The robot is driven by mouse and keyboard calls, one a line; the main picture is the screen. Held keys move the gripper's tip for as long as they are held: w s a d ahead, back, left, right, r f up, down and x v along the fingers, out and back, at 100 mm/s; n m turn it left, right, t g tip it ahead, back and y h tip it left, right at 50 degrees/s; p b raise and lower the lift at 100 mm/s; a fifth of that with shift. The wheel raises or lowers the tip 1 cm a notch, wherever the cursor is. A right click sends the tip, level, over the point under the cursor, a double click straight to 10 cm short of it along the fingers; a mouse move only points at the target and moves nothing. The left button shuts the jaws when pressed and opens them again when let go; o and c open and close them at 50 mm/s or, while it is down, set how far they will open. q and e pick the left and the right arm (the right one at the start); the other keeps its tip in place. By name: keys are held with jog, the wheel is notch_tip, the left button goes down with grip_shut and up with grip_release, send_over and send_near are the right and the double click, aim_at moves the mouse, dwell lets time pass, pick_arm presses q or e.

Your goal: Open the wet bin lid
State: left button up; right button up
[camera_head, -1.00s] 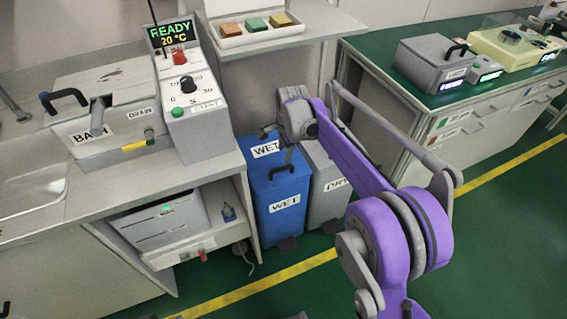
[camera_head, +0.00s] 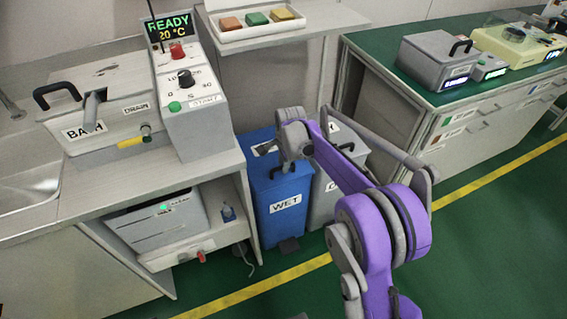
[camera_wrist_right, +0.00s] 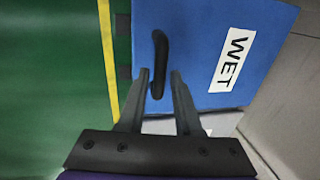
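The blue wet bin (camera_head: 281,205) stands under the bench end, its front labelled WET. Its lid (camera_wrist_right: 200,30) looks closed, with a black bar handle (camera_wrist_right: 158,50) and a WET label in the right wrist view. My right gripper (camera_wrist_right: 161,72) is open, with one finger on each side of the handle. The fingertips overlap the handle's lower part in that view; I cannot tell whether they touch it. My left gripper is not in view.
A grey bin (camera_head: 323,200) stands right beside the wet bin, partly behind my arm. The bench with the bath (camera_head: 110,118) is to the left, and a shelf with a tray (camera_head: 262,31) is above. Green floor with a yellow line (camera_head: 245,290) lies in front.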

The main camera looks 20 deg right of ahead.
grip_shut()
dwell(1.1)
